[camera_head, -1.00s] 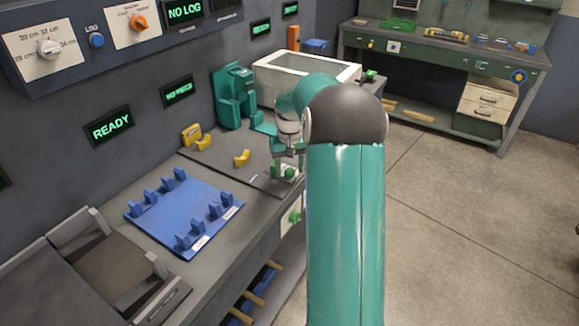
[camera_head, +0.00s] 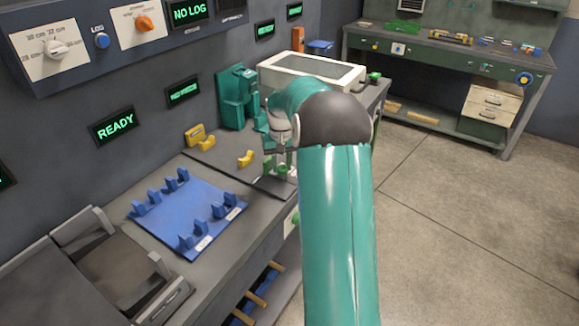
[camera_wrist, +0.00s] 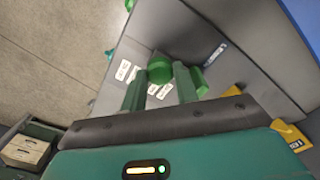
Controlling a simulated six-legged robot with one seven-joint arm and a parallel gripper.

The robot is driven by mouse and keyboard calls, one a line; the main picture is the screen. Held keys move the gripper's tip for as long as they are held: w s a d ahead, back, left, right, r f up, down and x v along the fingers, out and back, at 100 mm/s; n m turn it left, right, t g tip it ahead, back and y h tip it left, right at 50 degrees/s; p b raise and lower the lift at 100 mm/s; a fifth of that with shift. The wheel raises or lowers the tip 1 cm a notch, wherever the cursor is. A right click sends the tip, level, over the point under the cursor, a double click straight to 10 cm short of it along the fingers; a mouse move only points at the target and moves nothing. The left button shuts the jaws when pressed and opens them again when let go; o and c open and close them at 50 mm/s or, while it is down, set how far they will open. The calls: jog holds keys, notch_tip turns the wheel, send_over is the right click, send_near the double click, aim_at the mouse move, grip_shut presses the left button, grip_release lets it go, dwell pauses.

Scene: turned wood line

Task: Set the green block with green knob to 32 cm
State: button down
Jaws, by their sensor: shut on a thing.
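The green knob (camera_wrist: 160,70) sits between my fingertips in the wrist view. The green block (camera_wrist: 196,80) shows in part beside it, on the grey bench top; my fingers hide some of it. My gripper (camera_wrist: 161,82) is shut on the knob, pointing down at the bench. In the head view my gripper (camera_head: 281,164) is at the right front of the bench, partly hidden by my arm. White labels (camera_wrist: 124,70) with marks too small to read lie beside the knob.
A yellow cradle piece (camera_head: 245,159) stands left of my gripper. A blue plate (camera_head: 190,208) with several upright supports lies on the bench nearer the camera. A teal machine (camera_head: 237,97) and a white-framed box (camera_head: 310,71) stand behind. Open floor (camera_head: 440,220) lies right.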

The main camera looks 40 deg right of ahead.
aim_at(282, 167)
jog(key=c, duration=1.1)
grip_release()
jog(key=shift+o, duration=0.2)
jog(key=shift+r, duration=0.15)
notch_tip(282, 167, up, 14)
jog(key=shift+f, duration=0.2)
